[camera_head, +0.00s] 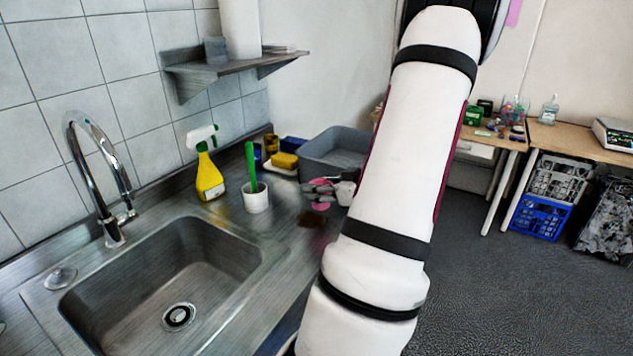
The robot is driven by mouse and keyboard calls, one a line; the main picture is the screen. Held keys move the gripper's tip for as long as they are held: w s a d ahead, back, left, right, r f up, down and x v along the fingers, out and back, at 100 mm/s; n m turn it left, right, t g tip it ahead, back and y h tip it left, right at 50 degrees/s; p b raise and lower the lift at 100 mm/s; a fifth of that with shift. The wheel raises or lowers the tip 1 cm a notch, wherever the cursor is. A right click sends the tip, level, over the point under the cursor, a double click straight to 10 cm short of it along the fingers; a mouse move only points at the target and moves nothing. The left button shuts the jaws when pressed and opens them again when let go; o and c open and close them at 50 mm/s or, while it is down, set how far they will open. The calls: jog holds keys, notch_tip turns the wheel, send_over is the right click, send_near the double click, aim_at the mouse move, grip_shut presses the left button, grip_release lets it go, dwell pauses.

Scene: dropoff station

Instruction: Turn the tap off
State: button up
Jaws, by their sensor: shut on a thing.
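The chrome tap (95,194) stands behind the sink at the left, with a tall curved spout. Its small side lever (127,216) sits low on the right of the tap body. I see no clear water stream. The steel sink (165,275) looks empty around its drain. My gripper (318,188) is far right of the tap, over the counter in front of the grey basin and partly hidden by my arm. It is shut on a small pink object (320,206), whose shape is hard to make out.
A yellow spray bottle (209,176) and a white cup (256,199) holding a green-handled tool stand between tap and gripper. A grey basin (338,150) is behind the gripper. A wall shelf (225,70) juts out above. Open floor (500,280) lies right of my arm.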

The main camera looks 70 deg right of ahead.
jog(key=shift+s+a+r, duration=0.1)
jog(key=shift+s+a, duration=0.15)
jog(key=shift+s, duration=0.25)
jog(key=shift+s+a, duration=0.25)
jog(key=shift+s, duration=0.25)
dwell(1.8)
